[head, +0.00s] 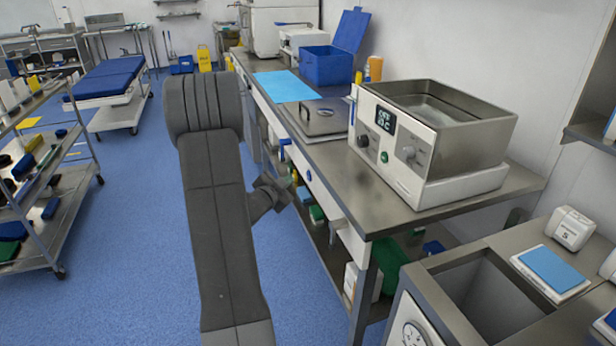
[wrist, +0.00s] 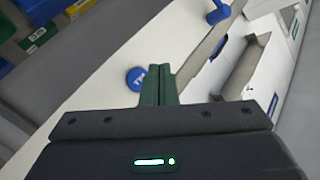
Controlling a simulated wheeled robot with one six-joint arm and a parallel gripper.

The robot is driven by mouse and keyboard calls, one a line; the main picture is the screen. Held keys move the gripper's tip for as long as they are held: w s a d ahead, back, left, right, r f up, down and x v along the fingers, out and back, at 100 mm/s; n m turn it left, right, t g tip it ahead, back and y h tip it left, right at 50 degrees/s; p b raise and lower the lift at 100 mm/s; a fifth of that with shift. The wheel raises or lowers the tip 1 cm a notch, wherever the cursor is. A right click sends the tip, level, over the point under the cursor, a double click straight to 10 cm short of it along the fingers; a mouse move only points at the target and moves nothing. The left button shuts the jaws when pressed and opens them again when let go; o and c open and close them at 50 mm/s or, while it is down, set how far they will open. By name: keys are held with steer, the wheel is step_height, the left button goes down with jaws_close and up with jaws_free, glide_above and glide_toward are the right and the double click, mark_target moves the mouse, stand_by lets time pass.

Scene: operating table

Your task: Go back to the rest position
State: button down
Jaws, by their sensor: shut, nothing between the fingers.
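In the wrist view, the two green fingers of my gripper (wrist: 159,71) are pressed together with nothing between them. In the head view, my grey arm stands in the middle, in front of the steel bench (head: 375,205). The dark end of my arm shows beside the bench's front, but its fingers cannot be made out there.
A water bath (head: 430,140) stands on the bench, with a steel lid (head: 318,118) and a blue box (head: 326,65) beyond. A shelf trolley (head: 55,215) is at the left and a blue-padded table (head: 108,78) behind it. Blue floor (head: 120,290) between is clear.

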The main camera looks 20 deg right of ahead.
steer(key=shift+a, duration=1)
steer(key=shift+s+a+p, duration=0.15)
steer(key=shift+a+p, duration=0.85)
steer(key=shift+a, duration=0.9)
